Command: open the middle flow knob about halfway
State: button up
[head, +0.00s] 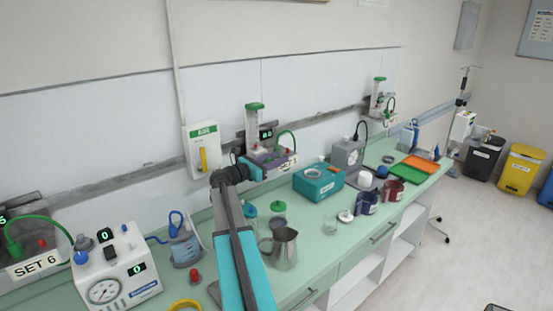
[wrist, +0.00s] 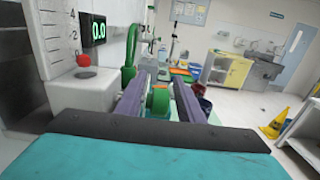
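The middle flow meter (head: 254,122) stands against the wall rail, with a green cap, a clear scaled tube and a small dark display. In the wrist view the display (wrist: 93,28) reads 0.0 in green. A green knob (wrist: 159,99) sticks out from the pale meter body (wrist: 82,90). My gripper (wrist: 160,95) has purple fingers, one on each side of this knob; the fingers look apart from it, though contact is hard to judge. In the head view my gripper (head: 268,160) is at the front of the meter and hides the knob.
Another meter (head: 380,100) is farther right, and one with a SET 6 card (head: 35,266) is at far left. A white gauge unit (head: 117,275), a metal jug (head: 284,247) and a teal box (head: 318,182) stand on the green counter (head: 310,225). A green hose (wrist: 130,55) rises beside the knob.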

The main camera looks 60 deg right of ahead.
jog(key=shift+f, duration=0.1)
grip_shut()
jog(key=shift+s+f+g+h+b, duration=0.15)
jog(key=shift+g+h+b, duration=0.15)
jog(key=shift+b, duration=0.7)
jog(key=shift+r+h+b, duration=0.2)
jog(key=shift+h+b, duration=0.2)
jog(key=shift+b, duration=0.2)
jog(key=shift+c, duration=0.3)
grip_release()
jog(key=shift+o, duration=0.3)
jog(key=shift+r, duration=0.15)
